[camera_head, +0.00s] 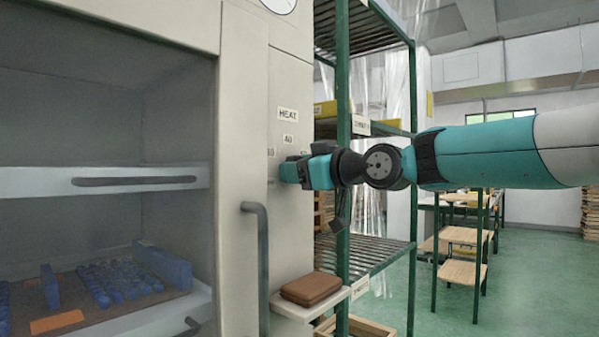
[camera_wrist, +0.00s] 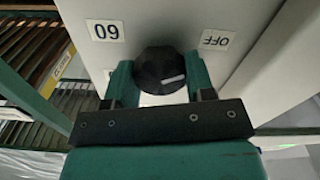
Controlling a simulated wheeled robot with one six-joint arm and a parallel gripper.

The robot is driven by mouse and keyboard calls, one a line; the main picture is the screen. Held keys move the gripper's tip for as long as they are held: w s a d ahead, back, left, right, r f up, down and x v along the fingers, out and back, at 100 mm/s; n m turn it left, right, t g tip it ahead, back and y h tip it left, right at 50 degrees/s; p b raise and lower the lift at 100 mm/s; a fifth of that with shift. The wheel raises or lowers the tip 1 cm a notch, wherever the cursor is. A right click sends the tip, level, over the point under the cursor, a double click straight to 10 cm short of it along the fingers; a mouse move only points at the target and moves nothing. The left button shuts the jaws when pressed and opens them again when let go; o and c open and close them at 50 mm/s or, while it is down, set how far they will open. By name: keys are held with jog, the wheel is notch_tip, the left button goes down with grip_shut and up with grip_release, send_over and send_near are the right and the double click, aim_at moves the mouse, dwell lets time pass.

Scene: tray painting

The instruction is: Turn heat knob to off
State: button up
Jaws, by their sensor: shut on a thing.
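The heat knob (camera_wrist: 160,70) is black with a light pointer mark, seen in the wrist view between the fingers of my gripper (camera_wrist: 158,82). The fingers are shut on it from both sides. The pointer mark points to the right and slightly up in that view. An "OFF" label (camera_wrist: 215,39) is right of the knob, and a "60" label (camera_wrist: 105,30), upside down, is at its left. In the head view my gripper (camera_head: 292,170) is against the panel below the "HEAT" label (camera_head: 288,114), and it hides the knob.
The cabinet's vertical handle (camera_head: 262,265) sticks out left of my gripper. A green-framed rack (camera_head: 343,200) stands close behind my arm. The cabinet holds a tray (camera_head: 100,290) with blue pieces.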

jog(key=shift+f, duration=0.1)
jog(key=o, duration=0.9)
jog(key=shift+d, duration=0.15)
jog(key=b+v, duration=0.1)
jog(key=v, duration=1.6)
jog(key=shift+s+d, duration=0.1)
jog(key=shift+s, duration=0.05)
